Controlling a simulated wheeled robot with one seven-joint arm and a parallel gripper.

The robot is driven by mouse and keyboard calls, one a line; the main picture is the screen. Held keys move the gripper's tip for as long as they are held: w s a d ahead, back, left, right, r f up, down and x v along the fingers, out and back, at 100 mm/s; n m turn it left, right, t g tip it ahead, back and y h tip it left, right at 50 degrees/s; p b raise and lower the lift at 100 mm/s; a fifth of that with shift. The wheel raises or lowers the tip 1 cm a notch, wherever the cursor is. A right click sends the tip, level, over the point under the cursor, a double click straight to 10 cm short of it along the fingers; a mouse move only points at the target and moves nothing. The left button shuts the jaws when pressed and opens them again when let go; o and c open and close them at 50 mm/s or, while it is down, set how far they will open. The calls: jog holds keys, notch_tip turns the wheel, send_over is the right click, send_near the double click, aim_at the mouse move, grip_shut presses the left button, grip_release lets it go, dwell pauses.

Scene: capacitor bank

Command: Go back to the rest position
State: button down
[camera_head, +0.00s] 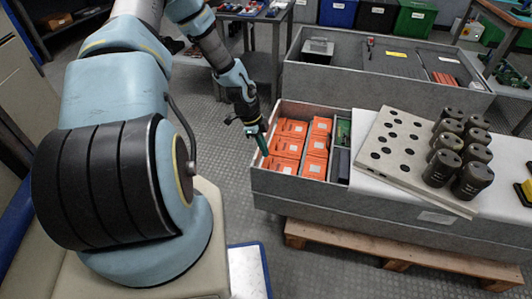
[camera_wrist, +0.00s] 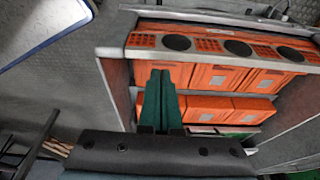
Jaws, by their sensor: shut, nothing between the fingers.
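My gripper (camera_head: 262,143) hangs from the arm at the left end of the grey crate, beside the orange boxes (camera_head: 283,147). In the wrist view my gripper (camera_wrist: 160,74) shows as two green fingers lying together, with nothing between them. Orange boxes (camera_wrist: 240,106) stand in rows behind and beside the fingers. From these views I cannot tell whether the fingertips touch the crate or a box.
The grey crate (camera_head: 330,193) stands on a wooden pallet (camera_head: 390,261). A holed plate (camera_head: 385,168) and several dark cylinders (camera_head: 443,168) lie on its right part. A second grey crate (camera_head: 390,84) is behind. Floor (camera_head: 215,130) is clear to the left.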

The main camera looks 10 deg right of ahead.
jog(key=v, duration=0.8)
jog(key=shift+r+p, duration=0.3)
jog(key=shift+p, duration=0.15)
jog(key=s+a+r+n+t+y, duration=0.1)
jog(key=s+a+r+n, duration=0.35)
jog(key=r+n, duration=0.3)
jog(key=s+a+r+n+t+y, duration=0.1)
jog(key=s+a+r+n, duration=0.3)
jog(key=a+r+n, duration=0.3)
jog(key=s+a+r+n+t+y, duration=0.1)
jog(key=s+a+r+n, duration=0.3)
jog(key=r+n, duration=0.45)
notch_tip(320, 180, up, 18)
jog(key=m+p, duration=0.1)
jog(key=p, duration=1.6)
jog(key=shift+d+p, duration=0.25)
jog(key=shift+p, duration=0.15)
jog(key=shift+f, duration=0.1)
